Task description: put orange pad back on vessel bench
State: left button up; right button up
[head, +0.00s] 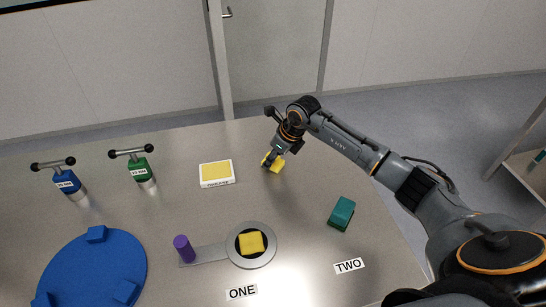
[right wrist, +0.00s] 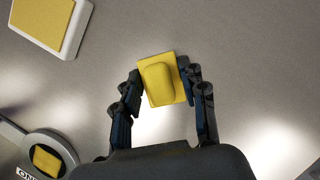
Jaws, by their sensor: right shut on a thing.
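My right gripper (head: 276,152) is shut on a yellow pad (head: 277,166) near the back right of the metal bench (head: 310,205). In the right wrist view the held pad (right wrist: 161,84) has a square base with a raised rounded block, and the fingers of my right gripper (right wrist: 161,82) sit on both sides of it. The pad is at or just above the bench; I cannot tell if it touches. No pad looks clearly orange. Another yellow pad (head: 251,243) lies in the round metal holder (head: 270,258). My left gripper is out of view.
A GREASE tray (head: 217,183) with a yellow top stands left of my right gripper. A teal block (head: 341,213) stands behind the TWO label (head: 349,265). A purple handle (head: 184,248), blue disc (head: 75,270), and blue (head: 68,184) and green (head: 140,168) T-handled tools are further left.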

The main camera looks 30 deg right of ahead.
jog(key=shift+f, duration=0.15)
jog(key=o, duration=1)
jog(key=shift+r, duration=0.35)
jog(key=b+v, duration=0.1)
jog(key=v, duration=1)
jog(key=shift+s+d+r, duration=0.15)
jog(key=shift+s+r, duration=0.05)
jog(key=shift+r, duration=0.1)
